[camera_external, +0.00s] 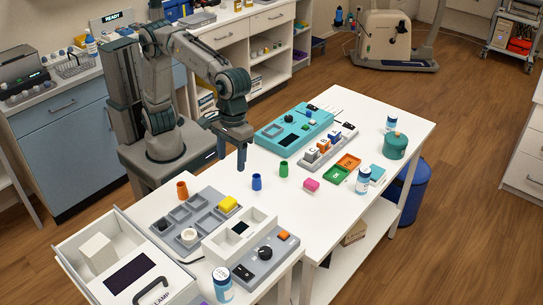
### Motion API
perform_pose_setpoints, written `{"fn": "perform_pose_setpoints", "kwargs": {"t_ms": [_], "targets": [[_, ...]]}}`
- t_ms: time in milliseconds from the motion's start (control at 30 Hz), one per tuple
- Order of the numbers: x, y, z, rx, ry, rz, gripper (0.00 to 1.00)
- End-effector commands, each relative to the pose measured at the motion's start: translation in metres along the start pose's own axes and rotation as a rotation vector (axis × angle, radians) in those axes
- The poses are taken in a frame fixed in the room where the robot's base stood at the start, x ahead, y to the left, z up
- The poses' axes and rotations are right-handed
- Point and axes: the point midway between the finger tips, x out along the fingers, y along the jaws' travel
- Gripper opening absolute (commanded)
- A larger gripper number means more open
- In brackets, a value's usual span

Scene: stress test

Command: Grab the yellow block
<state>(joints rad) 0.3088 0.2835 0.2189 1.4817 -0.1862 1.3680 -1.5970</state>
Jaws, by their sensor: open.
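A white box (265,219) and a grey control box (270,258) stand close in front of the block.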

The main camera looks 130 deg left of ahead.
Motion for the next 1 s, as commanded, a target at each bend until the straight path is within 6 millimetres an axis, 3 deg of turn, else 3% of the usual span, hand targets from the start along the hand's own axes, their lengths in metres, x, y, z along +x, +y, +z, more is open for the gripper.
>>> {"fn": "perform_pose_setpoints", "kwargs": {"t_ms": [167,500,767,1000], "targets": [[0.016,0.005,0.004,-0.040,0.002,-0.010,0.58],[0.078,0.004,0.003,-0.038,0.003,-0.009,0.58],[0.098,0.002,0.005,-0.037,0.002,-0.008,0.58],[0.132,-0.004,0.008,-0.037,0.002,-0.009,0.58]]}}
